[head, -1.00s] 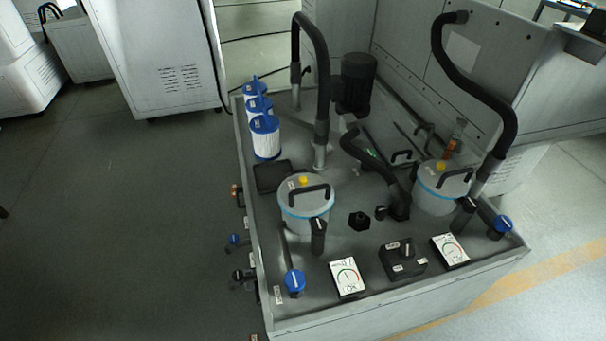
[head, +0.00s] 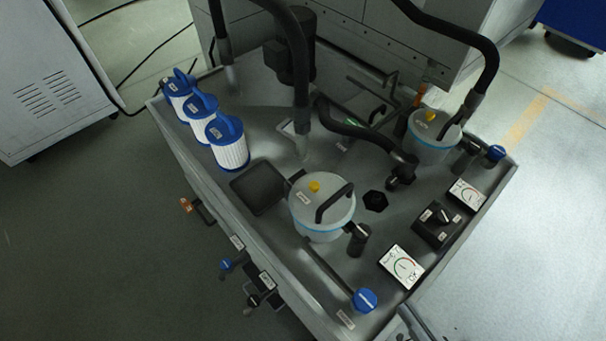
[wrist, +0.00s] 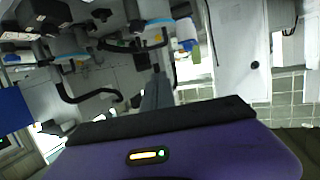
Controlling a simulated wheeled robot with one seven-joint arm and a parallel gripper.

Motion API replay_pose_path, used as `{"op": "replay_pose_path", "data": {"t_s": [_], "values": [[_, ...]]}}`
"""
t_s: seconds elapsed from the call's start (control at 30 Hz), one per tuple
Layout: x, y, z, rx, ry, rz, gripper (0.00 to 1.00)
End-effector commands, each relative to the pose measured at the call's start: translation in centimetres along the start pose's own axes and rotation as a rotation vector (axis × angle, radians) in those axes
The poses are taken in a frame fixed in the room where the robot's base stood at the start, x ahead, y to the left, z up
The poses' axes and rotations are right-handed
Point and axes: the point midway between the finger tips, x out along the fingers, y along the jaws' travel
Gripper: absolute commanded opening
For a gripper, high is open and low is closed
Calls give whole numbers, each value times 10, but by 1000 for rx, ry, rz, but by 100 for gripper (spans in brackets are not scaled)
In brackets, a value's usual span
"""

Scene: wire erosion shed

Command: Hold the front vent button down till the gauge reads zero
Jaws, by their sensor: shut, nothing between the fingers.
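Two pale canisters with blue bands, black handles and yellow lid buttons stand on the grey skid in the head view. The nearer canister (head: 322,215) has its yellow vent button (head: 314,186) bare and untouched; the farther canister (head: 432,140) has another yellow button (head: 430,115). I cannot read their labels. A second gauge (head: 467,196) lies farther right. My gripper (wrist: 157,84) shows in the wrist view as grey fingers, shut and empty, apart from the canisters.
Black hoses (head: 300,70) arch over the skid. A blue-knobbed lever (head: 364,300) stands beside the nearer gauge, and a black selector switch (head: 437,222) sits between the gauges. White filters with blue tops (head: 229,142) line the left edge. Floor is open at lower left.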

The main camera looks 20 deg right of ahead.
Motion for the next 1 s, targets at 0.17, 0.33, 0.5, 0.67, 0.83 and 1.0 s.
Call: {"op": "replay_pose_path", "data": {"t_s": [0.17,0.33,0.5,0.67,0.83,1.0], "values": [[0,0,0,-1,-1,-1,0],[2,1,0,9,-3,0,0],[22,10,6,124,-41,11,0],[66,27,20,371,-123,43,0],[122,42,27,676,-217,93,0],[180,50,16,996,-306,147,0]]}}
